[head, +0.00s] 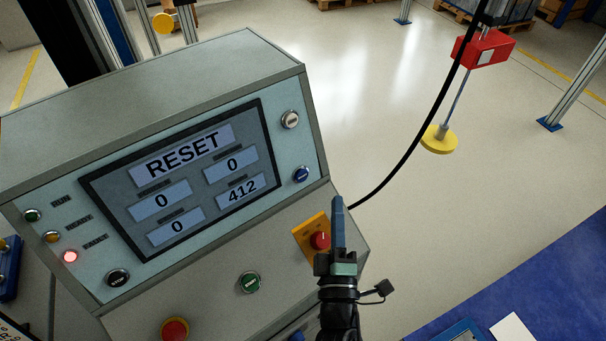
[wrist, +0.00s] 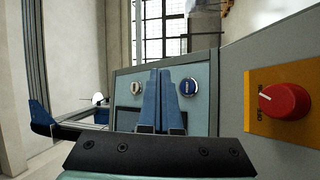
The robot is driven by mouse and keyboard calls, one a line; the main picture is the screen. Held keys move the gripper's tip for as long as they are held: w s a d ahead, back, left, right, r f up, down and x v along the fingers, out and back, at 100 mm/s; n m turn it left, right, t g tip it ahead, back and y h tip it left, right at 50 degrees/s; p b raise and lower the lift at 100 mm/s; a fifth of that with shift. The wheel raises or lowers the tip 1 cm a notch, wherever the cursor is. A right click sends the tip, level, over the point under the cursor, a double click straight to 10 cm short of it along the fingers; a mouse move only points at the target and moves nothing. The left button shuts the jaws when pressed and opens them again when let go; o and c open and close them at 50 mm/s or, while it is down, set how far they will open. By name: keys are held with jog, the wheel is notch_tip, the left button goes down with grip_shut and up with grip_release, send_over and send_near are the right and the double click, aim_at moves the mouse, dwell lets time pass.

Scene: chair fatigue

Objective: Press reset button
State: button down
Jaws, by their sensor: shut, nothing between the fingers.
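A control console has a blue button (head: 302,174) and a white button (head: 290,119) at the right edge of its upper panel. The small lettering on both is too small to read. The screen (head: 170,180) shows the word RESET. My gripper (head: 338,203) is shut and empty, in front of the console's right side, below and right of the blue button in the head view. In the wrist view my blue fingers (wrist: 165,75) lie together, pointing at the panel between the white button (wrist: 138,87) and the blue button (wrist: 188,87). Contact with the panel is not visible.
A red rotary switch (head: 320,241) on a yellow plate sits close beside my gripper. A black cable (head: 410,150) runs behind my gripper.

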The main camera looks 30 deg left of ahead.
aim_at(306, 170)
jog(key=w+a+b, duration=0.1)
jog(key=a, duration=0.1)
jog(key=w+a+f+b, duration=0.1)
jog(key=a+b, duration=0.1)
jog(key=w+a+f+b, duration=0.1)
jog(key=a+b, duration=0.1)
jog(key=shift+w+a+b, duration=0.3)
jog(key=shift+a+b, duration=0.4)
jog(key=shift+b, duration=0.15)
jog(key=shift+a+f, duration=0.15)
dwell(1.3)
jog(key=shift+w+a+b, duration=0.1)
jog(key=shift+b, duration=0.35)
jog(key=shift+w+a, duration=0.1)
jog(key=shift+a, duration=0.05)
jog(key=shift+w+a+b, duration=0.15)
jog(key=shift+a+b, duration=0.15)
jog(key=shift+b, duration=0.2)
dwell(0.6)
jog(key=shift+s+d+p, duration=0.35)
jog(key=shift+d+p, duration=0.35)
jog(key=shift+p, duration=0.15)
